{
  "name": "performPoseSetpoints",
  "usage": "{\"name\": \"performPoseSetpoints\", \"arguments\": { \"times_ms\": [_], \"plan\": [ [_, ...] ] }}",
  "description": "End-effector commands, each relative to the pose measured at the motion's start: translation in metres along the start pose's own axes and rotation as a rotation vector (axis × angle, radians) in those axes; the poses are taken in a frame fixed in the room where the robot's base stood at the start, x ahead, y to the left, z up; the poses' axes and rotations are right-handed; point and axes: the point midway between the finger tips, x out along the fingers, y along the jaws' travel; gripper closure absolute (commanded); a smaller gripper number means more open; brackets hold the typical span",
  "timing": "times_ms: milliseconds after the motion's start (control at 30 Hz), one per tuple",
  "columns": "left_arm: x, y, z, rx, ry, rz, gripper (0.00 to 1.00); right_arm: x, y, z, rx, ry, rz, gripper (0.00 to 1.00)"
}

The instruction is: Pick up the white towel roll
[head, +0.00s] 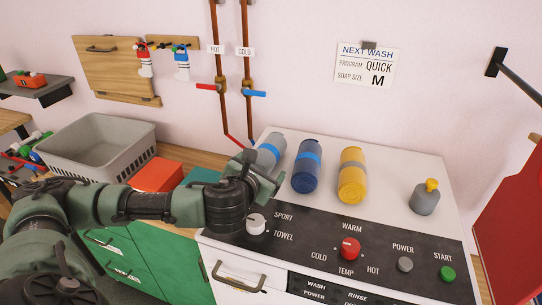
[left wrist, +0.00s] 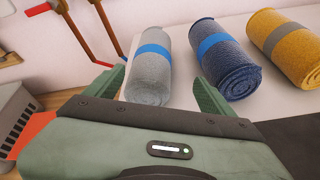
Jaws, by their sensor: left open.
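The white towel roll, light grey-white with a blue band (head: 270,149), lies on the white washer top at the left end of a row of rolls. Its near end is partly hidden by my left gripper (head: 265,172) in the head view. In the left wrist view the towel roll (left wrist: 147,85) shows between the two green fingers of my left gripper (left wrist: 161,76). The fingers are spread apart, one to each side of its near end. I cannot tell whether they touch it. My right gripper is not in view.
A dark blue roll (head: 306,170) and a yellow roll (head: 352,178) lie to the right. A grey bottle with a yellow cap (head: 425,196) stands farther right. Pipes with red and blue levers (head: 209,87) are behind left. A grey basket (head: 92,150) and red box (head: 157,176) are left.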

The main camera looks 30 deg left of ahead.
Motion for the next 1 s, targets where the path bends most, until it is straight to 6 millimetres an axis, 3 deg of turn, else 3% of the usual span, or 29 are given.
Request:
{"name": "performPoseSetpoints", "arguments": {
  "times_ms": [367,700,967,1000],
  "plan": [
    [0.033,0.007,-0.002,0.036,-0.004,0.011,0.16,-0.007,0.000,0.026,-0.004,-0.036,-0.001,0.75],
    [0.077,0.013,-0.009,0.033,-0.005,0.011,0.16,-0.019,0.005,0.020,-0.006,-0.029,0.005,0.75],
    [0.081,0.013,-0.010,0.034,-0.005,0.010,0.16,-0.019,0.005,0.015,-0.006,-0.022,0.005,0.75],
    [0.081,0.013,-0.010,0.034,-0.005,0.010,0.21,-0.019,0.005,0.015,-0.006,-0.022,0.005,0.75]
  ]
}}
